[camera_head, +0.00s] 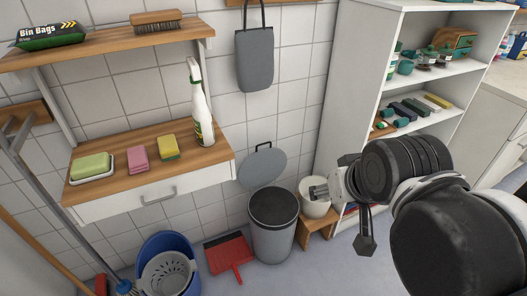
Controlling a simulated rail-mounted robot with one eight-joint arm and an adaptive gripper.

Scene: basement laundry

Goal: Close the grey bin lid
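The grey bin (272,225) stands on the floor against the tiled wall, with a dark opening at its top. Its round grey lid (262,168) is raised at the back of the rim, leaning against the wall, with a dark handle loop at its upper edge. My gripper (341,216) is to the right of the bin and appears nearer to the camera. Its two fingers are spread apart with nothing seen between them. It is clear of the lid in the picture.
A white bucket (314,200) on a small wooden stool (316,226) stands right of the bin, partly behind my gripper. A red dustpan (229,253) and blue mop bucket (167,266) are to the left. A drawer shelf (150,193) juts out at upper left; white shelving (345,90) stands right.

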